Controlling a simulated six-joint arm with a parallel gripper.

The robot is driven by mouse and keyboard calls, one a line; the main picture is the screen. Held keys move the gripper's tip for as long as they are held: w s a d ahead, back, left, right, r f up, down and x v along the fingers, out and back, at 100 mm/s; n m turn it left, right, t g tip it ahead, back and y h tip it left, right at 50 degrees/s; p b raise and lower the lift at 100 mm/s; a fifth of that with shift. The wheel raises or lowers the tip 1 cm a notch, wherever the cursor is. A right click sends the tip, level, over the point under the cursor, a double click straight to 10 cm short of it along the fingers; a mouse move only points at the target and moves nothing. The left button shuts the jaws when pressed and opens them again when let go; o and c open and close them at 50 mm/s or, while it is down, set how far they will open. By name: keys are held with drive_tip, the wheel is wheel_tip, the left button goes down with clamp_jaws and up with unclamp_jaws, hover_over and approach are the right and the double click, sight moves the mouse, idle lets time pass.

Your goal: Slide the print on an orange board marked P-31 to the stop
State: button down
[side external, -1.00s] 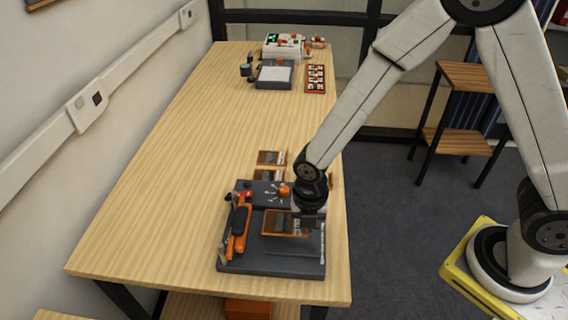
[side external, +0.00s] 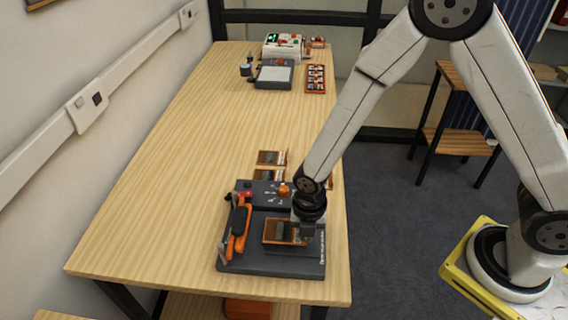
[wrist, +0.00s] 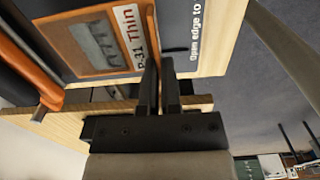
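The print on an orange board (side external: 281,233) lies on the dark grey device (side external: 250,265) at the front of the table. In the wrist view, the orange board (wrist: 93,38) carries a label reading "P-31 Thin". My gripper (side external: 306,240) is down at the board's right edge. In the wrist view, the two dark fingers of my gripper (wrist: 161,65) stand close together, with the orange edge running between them; they appear shut on it. The device's white edge lettering, beginning "Open edge to", runs beside the fingers. The stop cannot be made out.
A black-and-orange lever (side external: 238,235) stands on the device's left side. Its rear panel (side external: 262,190) has an orange knob. Other orange-framed prints (side external: 272,158) lie just behind. A grey device (side external: 273,75) and an orange tray (side external: 316,78) stand far back. The table's middle is clear.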

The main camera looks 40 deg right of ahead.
sight(276, 237)
drive_tip(key=shift+f, duration=0.1)
idle(0.3)
drive_tip(key=shift+f, duration=1)
drive_tip(key=shift+f, duration=0.5)
idle(0.4)
drive_tip(key=shift+w+a, duration=0.15)
idle(0.4)
drive_tip(key=shift+w+a, duration=0.95)
drive_tip(key=shift+w+a, duration=0.1)
idle(0.4)
drive_tip(key=shift+w+a, duration=0.95)
drive_tip(key=shift+w, duration=0.05)
drive_tip(key=shift+w+a, duration=0.2)
idle(0.4)
